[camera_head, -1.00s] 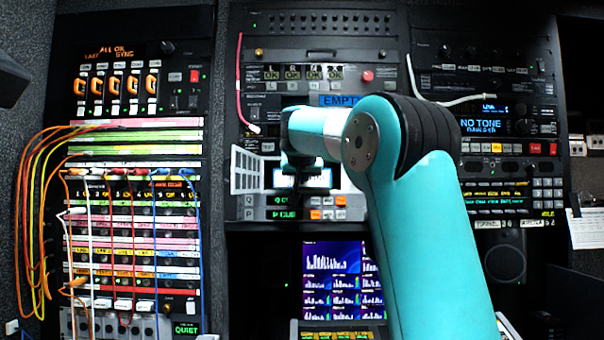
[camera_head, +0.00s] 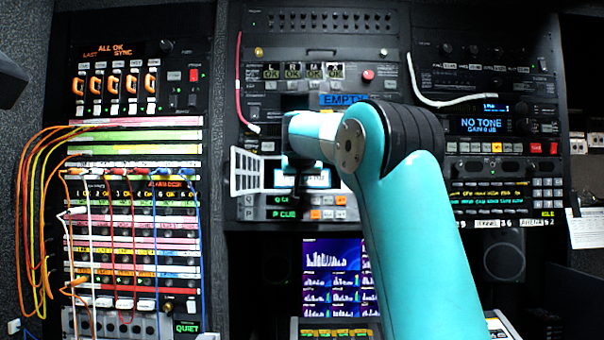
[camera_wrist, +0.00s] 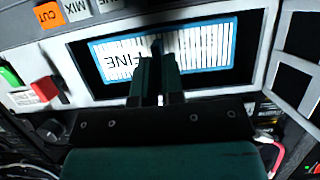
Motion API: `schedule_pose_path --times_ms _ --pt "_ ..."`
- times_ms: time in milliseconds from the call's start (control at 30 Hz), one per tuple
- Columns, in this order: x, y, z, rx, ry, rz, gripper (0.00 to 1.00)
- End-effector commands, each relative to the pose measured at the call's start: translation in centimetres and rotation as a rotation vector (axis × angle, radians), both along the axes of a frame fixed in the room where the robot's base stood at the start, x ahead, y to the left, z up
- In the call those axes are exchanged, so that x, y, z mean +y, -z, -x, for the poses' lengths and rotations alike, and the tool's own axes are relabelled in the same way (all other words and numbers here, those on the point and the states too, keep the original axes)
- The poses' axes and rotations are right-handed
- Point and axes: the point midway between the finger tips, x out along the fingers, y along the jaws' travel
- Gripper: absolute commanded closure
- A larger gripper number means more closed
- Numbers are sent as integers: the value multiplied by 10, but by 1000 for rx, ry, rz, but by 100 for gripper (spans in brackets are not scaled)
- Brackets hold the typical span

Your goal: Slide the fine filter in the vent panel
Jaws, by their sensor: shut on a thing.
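The fine filter (camera_wrist: 205,49) has a blue frame, white pleats and a label reading FINE, which is upside down in the wrist view. My gripper (camera_wrist: 157,48) is shut on it near its middle. The filter lies across the dark opening of the vent panel (camera_wrist: 75,65), with dark gaps at both ends; how deep it sits I cannot tell. In the head view only part of the filter (camera_head: 317,180) shows, below my wrist. The vent panel's white slatted door (camera_head: 246,172) stands open on the left of the opening.
Orange and white buttons (camera_head: 322,214) sit just below the opening. A red cable (camera_head: 240,85) hangs at the upper left and a white cable (camera_head: 430,98) at the upper right. A patch bay with several coloured cords (camera_head: 134,225) stands at the left.

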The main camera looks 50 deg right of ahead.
Motion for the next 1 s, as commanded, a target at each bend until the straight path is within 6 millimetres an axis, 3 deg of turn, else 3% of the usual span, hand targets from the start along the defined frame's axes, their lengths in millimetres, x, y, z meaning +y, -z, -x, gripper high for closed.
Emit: schedule_pose_path --times_ms 1000 --pt "-20 -1 -16 -1 0 1 100"
